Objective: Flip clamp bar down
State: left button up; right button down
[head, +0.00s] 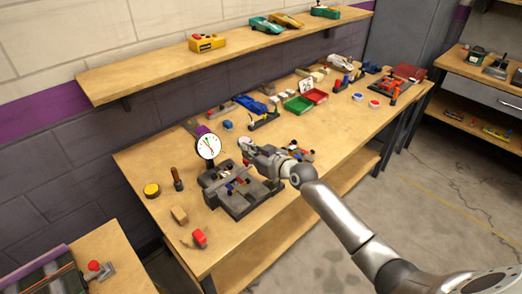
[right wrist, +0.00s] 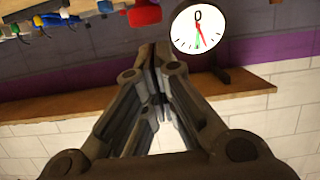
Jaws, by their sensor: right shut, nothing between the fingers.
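A dark grey fixture (head: 246,207) sits on the near part of the workbench, with small colored parts on it. The clamp bar is too small and partly covered by my arm, so I cannot tell its angle. My right gripper (head: 245,146) is above and behind the fixture, close to the right of the round white dial gauge (head: 208,147). Its fingers (right wrist: 153,52) are shut with nothing between them. The dial (right wrist: 198,28) also shows beside the fingertips in the right wrist view, with a red part (right wrist: 145,13) near them. My left gripper is out of view.
A yellow round tin (head: 152,190), a wooden-handled tool (head: 177,180), a wooden block (head: 180,215) and a red-topped item (head: 199,237) lie left of the fixture. A shelf (head: 150,75) runs above the bench.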

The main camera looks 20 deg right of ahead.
jog(key=w+r+v, duration=0.1)
jog(key=r+v, duration=0.1)
jog(key=v, duration=0.9)
jog(key=s+a+f+g+h, duration=0.1)
jog(key=s+a+f+g, duration=0.25)
jog(key=s+f, duration=0.35)
jog(key=s+a+f+g+h, duration=0.15)
jog(key=s+a+f, duration=0.3)
jog(key=s, duration=0.45)
jog(key=s+d+f+m+g+h, duration=0.1)
jog(key=s+f+g, duration=0.15)
jog(key=s, duration=0.65)
jog(key=s+d+f+m+g+h, duration=0.1)
jog(key=s+g, duration=0.2)
jog(key=s, duration=0.6)
notch_tip(320, 180, down, 25)
jog(key=g, duration=0.1)
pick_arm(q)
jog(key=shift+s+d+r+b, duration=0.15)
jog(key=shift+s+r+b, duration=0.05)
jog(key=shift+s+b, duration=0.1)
pick_arm(e)
jog(key=s+d+f+g, duration=0.1)
jog(key=s+d+f, duration=0.2)
jog(key=s+f, duration=1.4)
jog(key=shift+s+f+g, duration=0.35)
jog(key=shift+s+f, duration=0.05)
jog(key=shift+s, duration=0.15)
